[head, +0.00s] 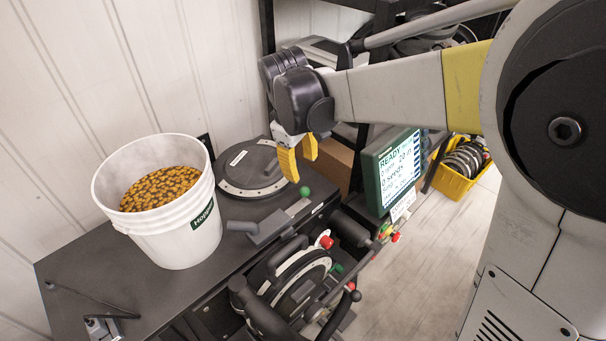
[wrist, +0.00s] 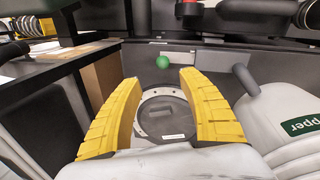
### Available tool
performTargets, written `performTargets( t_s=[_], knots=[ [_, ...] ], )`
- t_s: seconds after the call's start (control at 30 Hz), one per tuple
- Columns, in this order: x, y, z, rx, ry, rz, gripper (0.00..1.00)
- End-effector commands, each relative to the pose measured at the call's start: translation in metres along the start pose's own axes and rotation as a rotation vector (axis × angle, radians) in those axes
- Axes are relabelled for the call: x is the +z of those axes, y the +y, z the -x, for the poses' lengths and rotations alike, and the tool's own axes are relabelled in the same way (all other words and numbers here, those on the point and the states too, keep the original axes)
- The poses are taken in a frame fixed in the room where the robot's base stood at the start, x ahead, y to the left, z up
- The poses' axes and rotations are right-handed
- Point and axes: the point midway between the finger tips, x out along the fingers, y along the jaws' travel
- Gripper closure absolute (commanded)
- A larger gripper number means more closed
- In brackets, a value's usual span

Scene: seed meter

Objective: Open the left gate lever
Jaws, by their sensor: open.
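A lever with a green ball knob (head: 304,191) stands at the front edge of the dark bench, beside a round lidded disc (head: 250,168). Its grey base block (head: 268,229) lies to the lower left of the knob. The frames carry no label that names it as the left gate lever. In the wrist view the green knob (wrist: 162,62) shows beyond the gap between my fingertips. My gripper (head: 303,170) has yellow fingers, spread apart and empty, above the disc and near the knob. It also shows open in the wrist view (wrist: 158,76).
A white hopper bucket (head: 172,240) full of seeds stands left on the bench (head: 75,265). A green-framed screen (head: 370,165) reading READY stands right. Below the edge sit a wheel mechanism (head: 300,285) and red knobs (head: 326,242). A yellow bin (head: 447,180) is on the floor.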

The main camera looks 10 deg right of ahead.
Motion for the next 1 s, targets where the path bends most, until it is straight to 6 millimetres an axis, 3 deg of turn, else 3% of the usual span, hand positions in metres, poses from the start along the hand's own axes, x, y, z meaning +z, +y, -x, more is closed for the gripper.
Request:
performTargets(
  t_s=[0.37, 0.67, 0.77, 1.0],
  knots=[
    [0.0, 0.0, 0.004, 0.0, 0.0, 0.0, 0.52],
    [-0.001, -0.006, -0.014, 0.001, -0.001, 0.001, 0.52],
    [-0.001, -0.005, -0.026, 0.001, -0.001, 0.0, 0.52],
    [-0.002, -0.005, -0.074, 0.001, -0.001, 0.0, 0.52]
  ],
)
